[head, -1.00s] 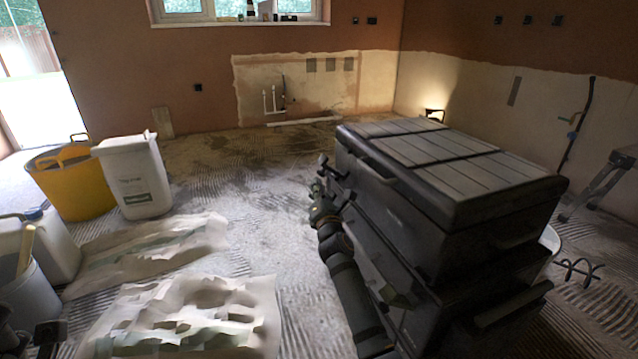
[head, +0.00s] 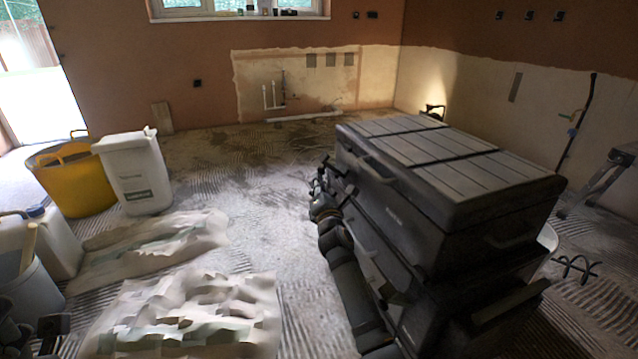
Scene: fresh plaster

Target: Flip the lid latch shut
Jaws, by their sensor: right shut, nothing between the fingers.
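A dark stacked tool chest (head: 470,235) stands at the right, its ribbed lid (head: 440,150) lying closed on top. A bar-like dark fitting (head: 376,168), perhaps the latch or a handle, shows on the lid's left side. I cannot tell whether the latch is up or down. My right gripper (head: 328,172) is shut and empty, close beside the chest's far left end. Whether it touches the chest is unclear. My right arm hides part of the chest's left side. A dark part, probably my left gripper (head: 52,326), shows at the lower left. Its jaws are unclear.
A yellow tub (head: 78,188), a white bag-like container (head: 134,178), a jerrycan (head: 52,240) and a bucket (head: 32,290) stand at left. Crumpled sacks (head: 185,315) lie on the floor in front. A step stand (head: 600,185) is at right. Middle floor is clear.

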